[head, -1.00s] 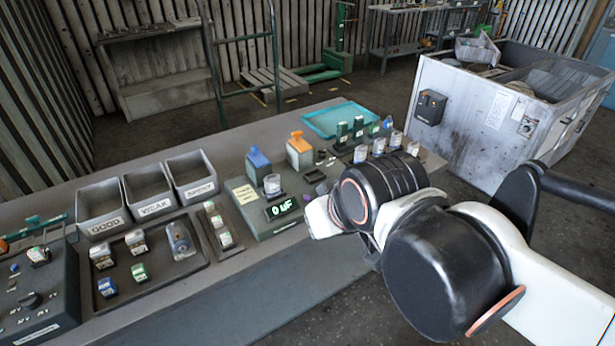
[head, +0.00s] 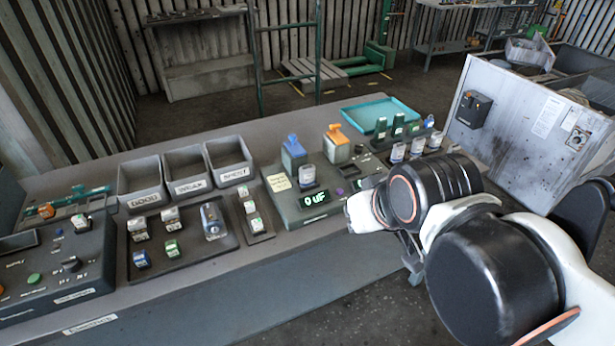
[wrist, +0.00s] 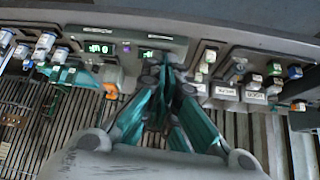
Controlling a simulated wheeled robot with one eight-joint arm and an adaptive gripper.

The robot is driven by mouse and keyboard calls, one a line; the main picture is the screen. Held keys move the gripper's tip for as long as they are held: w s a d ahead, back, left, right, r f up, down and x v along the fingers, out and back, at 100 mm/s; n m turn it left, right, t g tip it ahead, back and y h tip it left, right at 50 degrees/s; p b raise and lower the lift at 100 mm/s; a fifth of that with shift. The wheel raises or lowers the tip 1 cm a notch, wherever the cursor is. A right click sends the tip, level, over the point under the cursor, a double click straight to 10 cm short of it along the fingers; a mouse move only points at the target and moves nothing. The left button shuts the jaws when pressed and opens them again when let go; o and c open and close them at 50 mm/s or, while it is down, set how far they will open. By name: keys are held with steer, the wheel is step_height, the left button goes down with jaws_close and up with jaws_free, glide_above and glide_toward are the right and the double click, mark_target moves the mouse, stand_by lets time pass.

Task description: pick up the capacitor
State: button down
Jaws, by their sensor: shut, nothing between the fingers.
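Several capacitors stand on the bench. A silver cylindrical one (head: 212,220) lies in a dark tray (head: 190,255) among small labelled blocks. A clear-and-white one (head: 307,175) stands on the meter (head: 290,208), whose green display reads 0 uF. More stand in a row (head: 415,147) at the bench's right end; they also show at the left of the wrist view (wrist: 45,42). I cannot tell which one is meant. My gripper (wrist: 165,75) is shut and empty, its teal fingers together over the bench near the meter.
Three grey bins labelled GOOD (head: 141,185), WEAK (head: 188,172) and SPENT (head: 229,162) stand behind the tray. A control box (head: 50,265) is at left, a teal tray (head: 380,113) at the back right. A large grey cabinet (head: 530,125) stands right of the bench.

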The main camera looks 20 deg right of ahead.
stand_by(0.4)
steer(key=c, duration=1.5)
jaws_free()
steer(key=shift+w+r, duration=0.15)
steer(key=shift+w, duration=0.1)
steer(key=shift+c, duration=0.2)
steer(key=o, duration=0.7)
steer(key=shift+n, duration=0.4)
steer(key=w, duration=0.1)
steer(key=w+r, duration=0.1)
steer(key=w, duration=0.1)
steer(key=w+p, duration=0.1)
steer(key=shift+w+r, duration=0.3)
steer(key=shift+w, duration=0.05)
steer(key=n+g+y+p, duration=0.1)
steer(key=n+y+p, duration=0.1)
steer(key=n+p, duration=0.1)
glide_above(309, 169)
steer(key=s+d, duration=0.2)
steer(key=s, duration=0.4)
step_height(309, 169, down, 7)
steer(key=b+x, duration=0.2)
steer(key=x, duration=0.5)
steer(key=shift+w+f, duration=0.25)
steer(key=shift+w, duration=0.05)
steer(key=shift+b+x, duration=1.2)
steer(key=shift+x, duration=1.4)
